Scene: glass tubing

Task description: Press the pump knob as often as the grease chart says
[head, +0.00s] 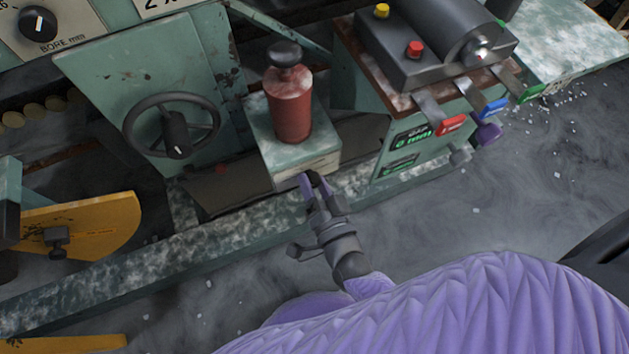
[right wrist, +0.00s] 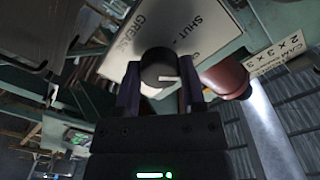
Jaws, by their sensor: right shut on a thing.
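The pump has a red body (head: 290,108) and a dark knob (head: 284,54) on top, upright on a pale green block. My right gripper (head: 314,181) is low in front of that block, apart from the pump knob. In the right wrist view its fingers (right wrist: 159,88) are shut on a dark round knob (right wrist: 157,66) with a white mark. Behind it is a pale plate (right wrist: 190,30) reading "GREASE" and "SHUT". The red pump body also shows there (right wrist: 228,78), to the right. A white sign (right wrist: 283,50) with "X 3 X 3" is partly readable. My left gripper is out of view.
A handwheel (head: 172,126) stands left of the pump. To the right, a box has red, blue and green levers (head: 452,124) and a small display (head: 412,138). A yellow plate (head: 82,225) is at the left. The dusty floor (head: 530,200) at the right is mostly clear.

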